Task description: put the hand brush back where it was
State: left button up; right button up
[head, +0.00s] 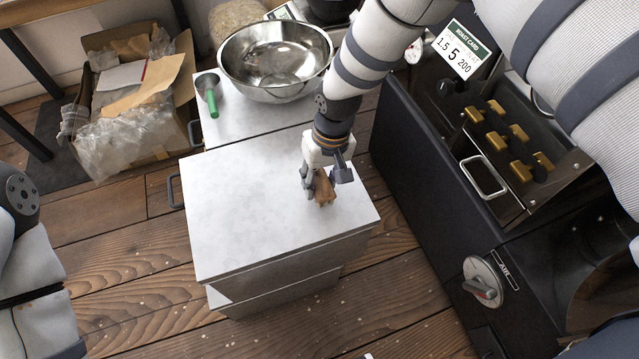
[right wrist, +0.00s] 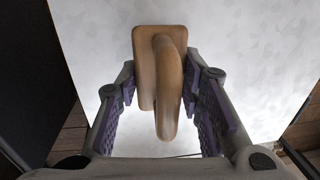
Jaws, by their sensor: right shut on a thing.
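The hand brush (head: 325,191) is brown wood and shows below my right gripper (head: 322,174), over the grey-white top of the low cabinet (head: 240,215). In the right wrist view the brush (right wrist: 168,85) shows a flat block with a curved handle between the two purple-padded fingers. My right gripper is shut on it. Its bristles are hidden, and I cannot tell whether it touches the cabinet top. My left gripper is out of view; only part of my left arm shows at the left edge.
A steel bowl (head: 272,62) and a green-handled scoop (head: 211,97) are on the rear worktop. A cardboard box (head: 172,137) of bags stands on the floor at left. The dark roaster (head: 425,190) with a control panel stands at right.

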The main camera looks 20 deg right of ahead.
jog(key=shift+f, duration=0.9)
jog(key=shift+f, duration=0.2)
jog(key=o, duration=1.1)
jog(key=shift+r, duration=0.1)
